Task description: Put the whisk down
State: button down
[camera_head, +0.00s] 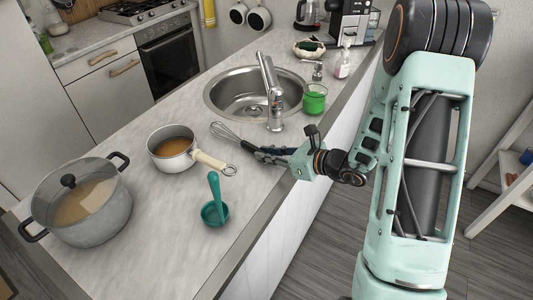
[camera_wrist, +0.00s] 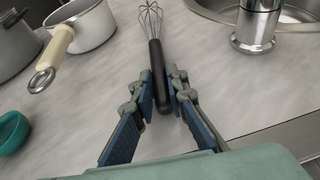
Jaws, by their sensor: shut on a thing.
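The whisk (camera_head: 226,133) has silver wire loops and a black handle. In the wrist view, the whisk (camera_wrist: 157,65) points away from me, its handle between the two fingers of my gripper (camera_wrist: 162,95). The wire end points toward the saucepan side. I cannot tell whether the whisk touches the counter. Part of the handle is hidden by my fingers in the head view.
A saucepan (camera_head: 172,161) with a cream handle stands left of the whisk. A large lidded pot (camera_head: 82,225) stands far left. The sink (camera_head: 245,90), tap (camera_head: 273,100) and green cup (camera_head: 315,100) lie beyond my gripper.

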jog(key=c, duration=1.9)
grip_release()
jog(key=shift+p, duration=0.4)
